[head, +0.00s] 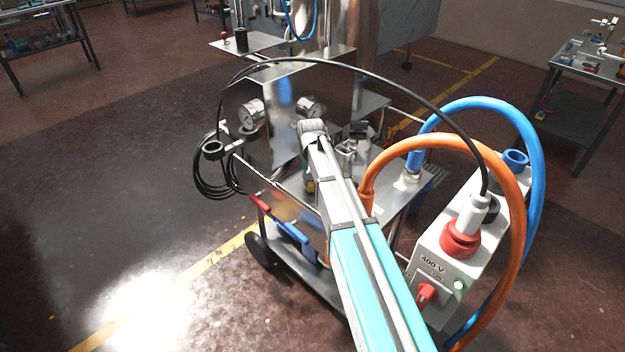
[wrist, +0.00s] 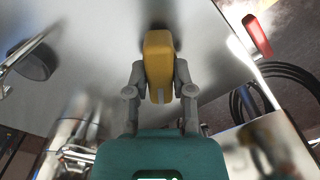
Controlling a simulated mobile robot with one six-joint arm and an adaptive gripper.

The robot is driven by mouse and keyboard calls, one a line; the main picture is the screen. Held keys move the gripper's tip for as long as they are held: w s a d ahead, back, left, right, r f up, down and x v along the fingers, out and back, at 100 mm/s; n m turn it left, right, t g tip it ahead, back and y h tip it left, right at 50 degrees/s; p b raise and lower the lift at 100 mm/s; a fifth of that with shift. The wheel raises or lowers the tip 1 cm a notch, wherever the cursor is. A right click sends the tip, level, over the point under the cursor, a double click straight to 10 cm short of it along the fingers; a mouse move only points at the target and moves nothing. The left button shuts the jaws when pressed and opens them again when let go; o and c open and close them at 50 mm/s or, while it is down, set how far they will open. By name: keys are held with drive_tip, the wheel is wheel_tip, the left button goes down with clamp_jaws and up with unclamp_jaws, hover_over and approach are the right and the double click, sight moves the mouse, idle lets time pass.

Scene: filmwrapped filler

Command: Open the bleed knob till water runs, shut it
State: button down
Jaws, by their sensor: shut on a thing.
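In the wrist view, a yellow-orange knob (wrist: 158,52), which I take for the bleed knob, stands against a smooth metal face. My gripper (wrist: 160,82) has its two grey fingers closed on the sides of the knob's lower part. In the head view, my own arm covers most of the gripper and the knob. The outlet is not clear in either view, and I can make out no running water.
An orange hose (head: 440,142), a blue hose (head: 535,150) and a white 400 V box (head: 432,262) crowd the right. Floor is free at left.

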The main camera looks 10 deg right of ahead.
drive_tip(key=shift+w, duration=0.15)
drive_tip(key=shift+c, duration=2.4)
unclamp_jaws()
